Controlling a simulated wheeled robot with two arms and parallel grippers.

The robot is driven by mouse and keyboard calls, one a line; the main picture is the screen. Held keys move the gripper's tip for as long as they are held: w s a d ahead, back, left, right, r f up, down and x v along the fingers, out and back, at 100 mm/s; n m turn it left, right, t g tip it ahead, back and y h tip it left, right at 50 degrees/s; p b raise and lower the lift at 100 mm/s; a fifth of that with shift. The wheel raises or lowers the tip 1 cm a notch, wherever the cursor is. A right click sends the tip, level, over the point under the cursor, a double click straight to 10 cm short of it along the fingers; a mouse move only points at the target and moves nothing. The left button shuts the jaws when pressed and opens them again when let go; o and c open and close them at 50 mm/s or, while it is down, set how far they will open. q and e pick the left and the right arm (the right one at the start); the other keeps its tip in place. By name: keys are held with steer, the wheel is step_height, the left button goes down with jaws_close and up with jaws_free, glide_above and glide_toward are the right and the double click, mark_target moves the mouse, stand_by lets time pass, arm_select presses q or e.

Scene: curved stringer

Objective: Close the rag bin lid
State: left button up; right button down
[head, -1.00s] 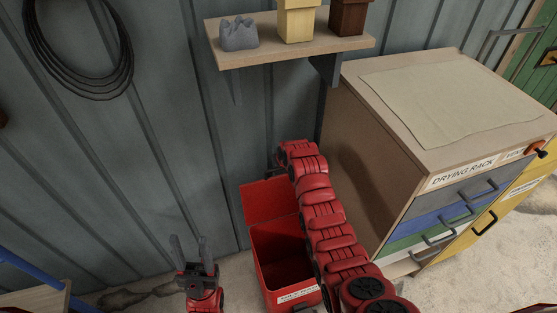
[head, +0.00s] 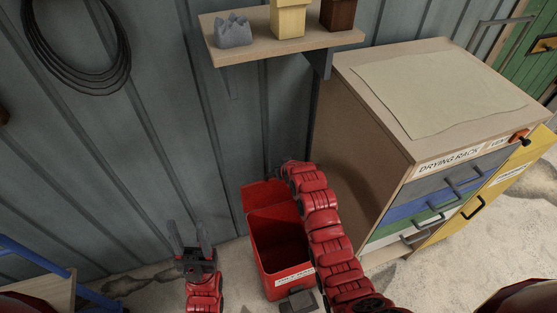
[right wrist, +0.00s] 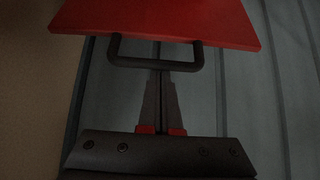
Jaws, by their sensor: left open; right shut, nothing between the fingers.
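The red rag bin (head: 279,244) stands on the floor against the wall, its dark inside showing. Its red lid (head: 259,197) is open, raised at the bin's back edge. The lid also fills the top of the right wrist view (right wrist: 160,18), with a dark loop handle (right wrist: 116,50) at its edge. My right arm reaches past the bin's right side to the lid; its gripper is mostly hidden in the head view. In the right wrist view my right gripper (right wrist: 160,78) is shut and empty, its tips at the handle; contact is unclear. My left gripper (head: 190,238) is open and empty, left of the bin.
The drying rack cabinet (head: 372,148) stands close on the right of my right arm. A wall shelf (head: 290,48) with small objects juts out above. A blue-framed stand (head: 40,264) is at the lower left. A grey piece (head: 298,301) is at the bin's front foot.

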steer(key=s+d+f+t+y+b, duration=0.1)
steer(key=s+d+f+t+b, duration=0.2)
steer(key=s+f+b, duration=0.55)
steer(key=s+d+f+t+y+b, duration=0.1)
steer(key=s+d+f+t+b, duration=0.4)
steer(key=s+b, duration=0.6)
steer(key=s+f+t+y+b, duration=0.1)
steer(key=s+f+t+b, duration=0.2)
steer(key=f+b, duration=0.8)
steer(key=s+d+f+t+y+b, duration=0.1)
steer(key=s+f+t+b, duration=0.2)
steer(key=f+b, duration=0.9)
steer(key=shift+s+t+y+b, duration=0.35)
steer(key=shift+s+b, duration=0.6)
steer(key=shift+s, duration=0.5)
steer(key=shift+d, duration=0.15)
